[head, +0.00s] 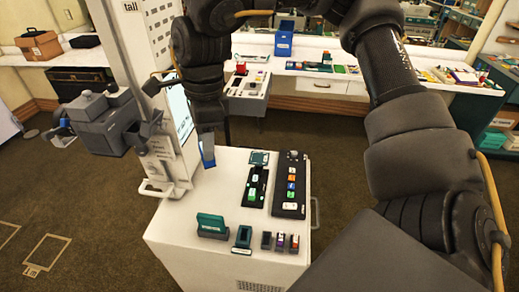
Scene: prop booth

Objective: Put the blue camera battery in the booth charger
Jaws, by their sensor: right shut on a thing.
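My right gripper (207,138) points down above the back left of a white cart top (185,222), just right of the white post. It is shut on the blue camera battery (208,158), whose lower part shows below the fingers. The battery looks upright; its gap to the surface is hard to judge. I cannot tell for sure which device is the booth charger. A dark green block (212,226), a teal-rimmed holder (243,238) and a small row of dark slots (281,241) stand at the cart's front. My left gripper is not in view.
A black panel with coloured buttons (290,183) and a dark green strip (256,186) lie on the cart's right half. A white post (150,90) with a grey boxy device (108,122) rises at the left. Back counters hold a blue bin (284,42).

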